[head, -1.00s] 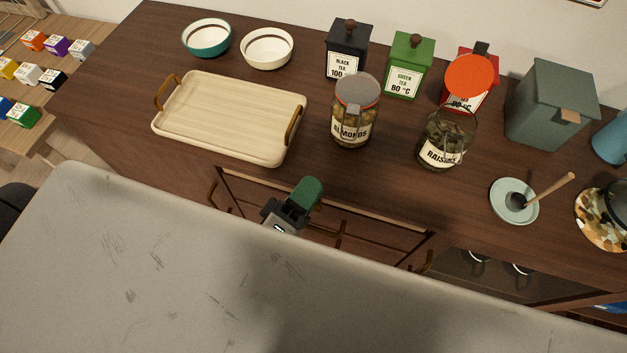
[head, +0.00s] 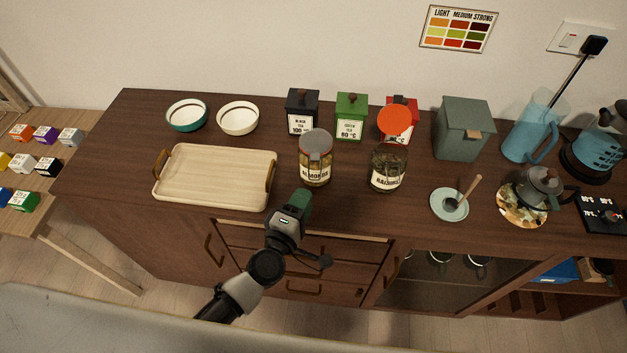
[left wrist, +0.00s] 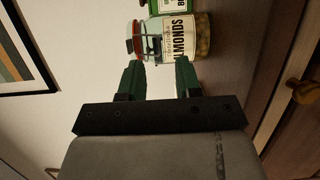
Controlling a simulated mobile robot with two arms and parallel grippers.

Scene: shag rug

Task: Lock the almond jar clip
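The almond jar (head: 316,172) is a glass jar with a grey-topped, red-edged lid and an "ALMONDS" label, standing upright on the dark wooden sideboard. The lid rests on the jar. In the left wrist view the jar (left wrist: 200,36) appears turned sideways, its lid to the left, with the metal clip (left wrist: 153,44) at the lid edge. I cannot tell whether the clip is locked. My left gripper (head: 303,199), with green fingers, is in front of the jar. In the left wrist view the gripper (left wrist: 159,76) is open and empty, its fingertips just short of the jar. My right gripper is not in view.
The raisins jar (head: 387,172) stands to the right, its red lid (head: 394,120) raised. Tea tins, including the green one (head: 351,120), stand behind. A wooden tray (head: 212,178) lies left. A saucer (head: 447,206) with a utensil is farther right. Drawers (head: 310,270) are below the sideboard top.

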